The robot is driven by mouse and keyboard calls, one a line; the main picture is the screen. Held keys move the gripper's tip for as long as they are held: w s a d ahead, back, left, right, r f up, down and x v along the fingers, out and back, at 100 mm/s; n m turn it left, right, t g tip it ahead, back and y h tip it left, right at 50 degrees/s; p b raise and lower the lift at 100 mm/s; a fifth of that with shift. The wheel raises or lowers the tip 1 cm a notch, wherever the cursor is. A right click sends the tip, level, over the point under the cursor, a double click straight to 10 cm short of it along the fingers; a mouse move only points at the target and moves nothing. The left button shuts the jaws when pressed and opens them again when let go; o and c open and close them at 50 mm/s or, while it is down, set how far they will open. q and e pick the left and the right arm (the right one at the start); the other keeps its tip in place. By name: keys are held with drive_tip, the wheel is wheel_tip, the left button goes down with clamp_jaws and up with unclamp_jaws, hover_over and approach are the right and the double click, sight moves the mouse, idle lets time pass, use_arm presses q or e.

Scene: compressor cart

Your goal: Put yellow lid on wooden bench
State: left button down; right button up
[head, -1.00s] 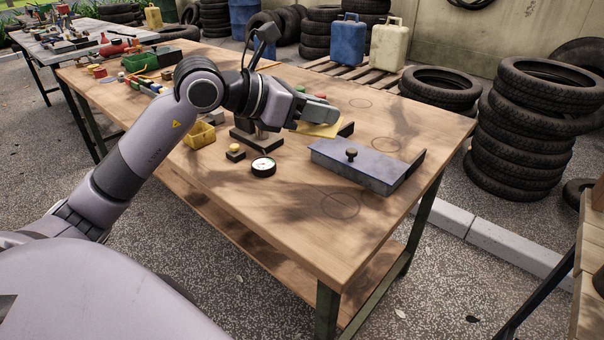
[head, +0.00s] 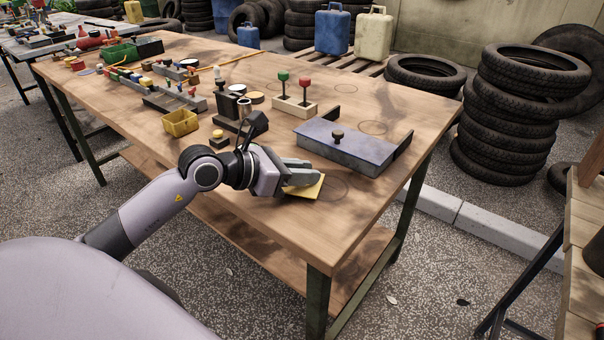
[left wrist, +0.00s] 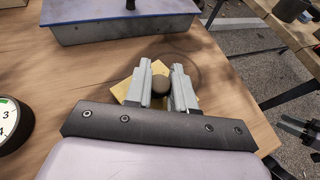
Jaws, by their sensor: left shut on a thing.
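The yellow lid (head: 306,187) is a flat yellow plate with a dark round knob, held by my left gripper (head: 304,174). In the left wrist view my left gripper (left wrist: 160,85) is shut on the knob, with the yellow lid (left wrist: 125,89) under the fingers. The lid is at or just above the wooden bench (head: 290,235), near its front edge and over part of a drawn circle; I cannot tell whether it touches.
A blue-grey lidded box (head: 345,148) stands just behind the lid. The bench's front right is clear.

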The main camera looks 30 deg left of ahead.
use_arm(q)
drive_tip(key=shift+f, duration=0.2)
drive_tip(key=c, duration=1)
unclamp_jaws()
drive_tip(key=shift+o, duration=0.2)
drive_tip(key=shift+r, duration=0.2)
drive_tip(key=shift+s+a, duration=0.15)
drive_tip(key=shift+s, duration=0.1)
drive_tip(key=shift+v, duration=5.75)
drive_tip(key=shift+r, duration=0.1)
